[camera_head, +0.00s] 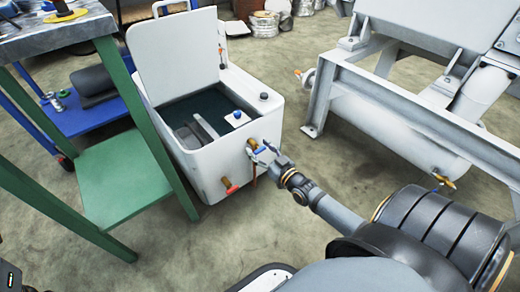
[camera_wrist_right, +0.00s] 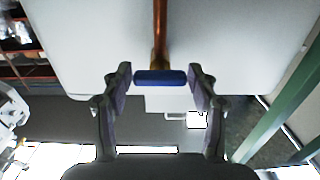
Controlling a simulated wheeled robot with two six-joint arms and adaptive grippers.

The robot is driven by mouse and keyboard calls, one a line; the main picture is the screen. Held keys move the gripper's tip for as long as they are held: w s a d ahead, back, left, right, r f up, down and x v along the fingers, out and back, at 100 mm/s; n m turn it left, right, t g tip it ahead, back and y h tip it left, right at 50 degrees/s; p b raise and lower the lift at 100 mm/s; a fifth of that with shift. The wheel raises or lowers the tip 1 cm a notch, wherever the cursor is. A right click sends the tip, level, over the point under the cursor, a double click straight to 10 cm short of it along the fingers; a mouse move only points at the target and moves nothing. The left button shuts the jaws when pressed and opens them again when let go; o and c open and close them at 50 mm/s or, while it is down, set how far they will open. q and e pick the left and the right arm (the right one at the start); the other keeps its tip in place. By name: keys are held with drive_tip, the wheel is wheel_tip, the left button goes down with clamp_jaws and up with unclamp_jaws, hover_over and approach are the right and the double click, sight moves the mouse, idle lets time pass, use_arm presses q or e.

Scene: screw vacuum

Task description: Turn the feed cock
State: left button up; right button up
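A white open-lidded tank (camera_head: 200,180) stands in the middle of the head view. A cock with a blue handle (camera_head: 261,150) is on its near right side. In the right wrist view the blue handle (camera_wrist_right: 160,77) lies crosswise at the end of a copper pipe (camera_wrist_right: 160,35). My right gripper (camera_head: 265,153) is at this cock. Its fingers (camera_wrist_right: 160,80) are open on either side of the handle, with a gap on both sides. A second cock with an orange-red handle (camera_head: 230,186) sits lower on the tank.
A green-framed table with a green shelf (camera_head: 125,183) stands close to the tank on the left. A blue cart (camera_head: 88,118) is behind it. A large grey machine (camera_head: 400,125) on a frame stands at the right. Floor is clear between tank and machine.

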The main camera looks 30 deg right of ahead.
drive_tip(key=shift+o, duration=0.5)
drive_tip(key=shift+s, duration=0.25)
drive_tip(key=s, duration=1.1)
drive_tip(key=shift+s+d, duration=0.25)
drive_tip(key=shift+d, duration=0.2)
